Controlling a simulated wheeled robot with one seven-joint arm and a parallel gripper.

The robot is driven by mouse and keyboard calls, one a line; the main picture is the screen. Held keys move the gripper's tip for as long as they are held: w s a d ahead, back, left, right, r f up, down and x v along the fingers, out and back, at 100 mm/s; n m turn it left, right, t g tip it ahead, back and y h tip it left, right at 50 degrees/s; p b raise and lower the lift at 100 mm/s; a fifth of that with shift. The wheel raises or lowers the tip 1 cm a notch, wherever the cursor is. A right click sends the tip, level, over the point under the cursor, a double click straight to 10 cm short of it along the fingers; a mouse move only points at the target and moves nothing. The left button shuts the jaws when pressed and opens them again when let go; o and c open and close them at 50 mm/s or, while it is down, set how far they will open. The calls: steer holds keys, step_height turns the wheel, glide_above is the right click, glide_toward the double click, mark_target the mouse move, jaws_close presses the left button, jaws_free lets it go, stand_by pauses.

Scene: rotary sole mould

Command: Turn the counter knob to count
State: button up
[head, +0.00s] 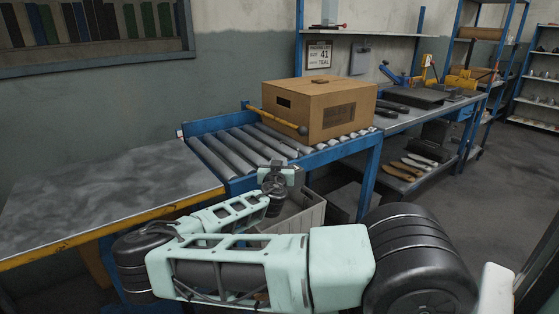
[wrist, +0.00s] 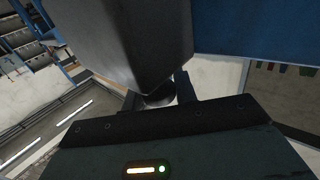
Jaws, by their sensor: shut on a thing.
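My gripper (wrist: 158,93) shows in the wrist view with its two dark fingers closed on a small dark round knob (wrist: 158,99). The knob sits just below a dark grey, box-like body (wrist: 125,40), which fills the upper middle of that view. Most of the knob is hidden by this body and by the gripper; I see no digits or markings on it. In the head view my arm reaches to the near side of the roller conveyor, and its wrist hides the fingers and the knob.
A cardboard box (head: 345,112) sits on the roller conveyor (head: 225,150), with a ball-ended yellow bar (head: 275,119) at its left. A metal-topped table (head: 100,195) stands left. A pale crate (head: 308,213) stands below the conveyor. Open floor (head: 475,185) lies right.

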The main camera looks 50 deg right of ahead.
steer(key=n+t+y+p, duration=0.1)
steer(key=y+p, duration=0.1)
steer(key=n+t+y+p, duration=0.4)
steer(key=shift+w+a+r, duration=0.15)
steer(key=shift+r, duration=0.2)
steer(key=n+y+p, duration=0.1)
steer(key=y, duration=0.1)
steer(key=n+t+y+p, duration=0.1)
steer(key=y+p, duration=0.1)
steer(key=n+t+y+p, duration=0.1)
steer(key=n+y, duration=0.1)
steer(key=shift+w+a, duration=0.15)
steer(key=shift+a, duration=0.25)
steer(key=n+y+p, duration=0.1)
steer(key=p, duration=0.1)
steer(key=n+y+p, duration=0.1)
steer(key=p, duration=0.2)
steer(key=y+p, duration=0.2)
steer(key=p, duration=0.1)
steer(key=shift+a+n, duration=0.25)
steer(key=shift+n, duration=0.15)
steer(key=shift+y+p, duration=0.4)
steer(key=shift+p, duration=0.3)
steer(key=shift+n+y+p, duration=0.3)
steer(key=shift+n+p, duration=0.1)
steer(key=shift+p, duration=0.6)
steer(key=shift+w+a+f+n+y+p, duration=0.15)
steer(key=shift+f+n+y+p, duration=0.25)
steer(key=shift+p, duration=0.55)
